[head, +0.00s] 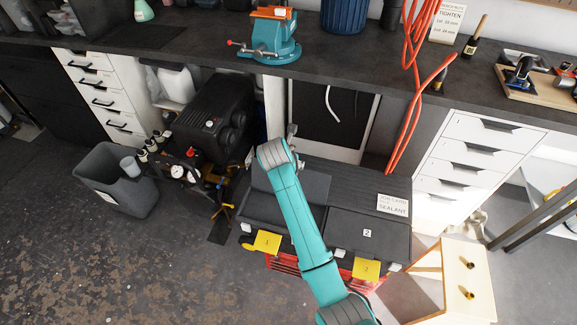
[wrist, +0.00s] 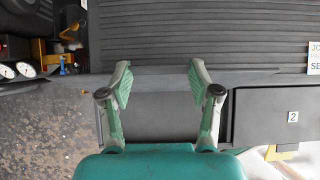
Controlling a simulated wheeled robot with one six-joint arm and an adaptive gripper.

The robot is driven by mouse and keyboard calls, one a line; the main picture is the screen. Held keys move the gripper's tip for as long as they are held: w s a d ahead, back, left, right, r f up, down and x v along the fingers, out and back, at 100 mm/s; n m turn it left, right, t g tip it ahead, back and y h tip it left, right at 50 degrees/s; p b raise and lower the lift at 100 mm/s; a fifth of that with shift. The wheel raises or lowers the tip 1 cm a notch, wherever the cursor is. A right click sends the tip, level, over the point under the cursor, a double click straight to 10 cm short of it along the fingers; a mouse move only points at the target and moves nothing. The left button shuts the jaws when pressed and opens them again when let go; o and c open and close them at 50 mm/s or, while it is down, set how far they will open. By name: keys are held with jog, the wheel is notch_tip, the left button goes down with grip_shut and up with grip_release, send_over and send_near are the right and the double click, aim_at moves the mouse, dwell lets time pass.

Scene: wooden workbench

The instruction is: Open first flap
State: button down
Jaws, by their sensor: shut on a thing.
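A dark toolbox with a ribbed top (head: 345,180) stands on the floor below the bench; its top also shows in the wrist view (wrist: 240,30). The first flap (head: 292,187) is a dark panel at its left, above yellow tag 1 (head: 267,242), and looks raised at an angle. The second flap (head: 362,232), marked 2, lies flat at the right; it also shows in the wrist view (wrist: 272,115). My gripper (wrist: 160,75) has its green-padded fingers spread wide, with the grey first flap (wrist: 162,108) between them. In the head view my wrist mostly hides the gripper.
A black compressor (head: 212,112) with gauges and a grey bin (head: 117,178) stand left of the toolbox. White drawers (head: 470,165) and a wooden stool (head: 462,280) are at right. A red hose (head: 408,120) hangs behind. Floor at front left is clear.

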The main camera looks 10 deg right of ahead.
jog(key=shift+d+f, duration=0.1)
jog(key=shift+d, duration=0.05)
jog(key=shift+c, duration=1.2)
grip_release()
jog(key=shift+w, duration=0.1)
jog(key=shift+r, duration=0.25)
jog(key=v, duration=1.1)
jog(key=shift+r, duration=0.2)
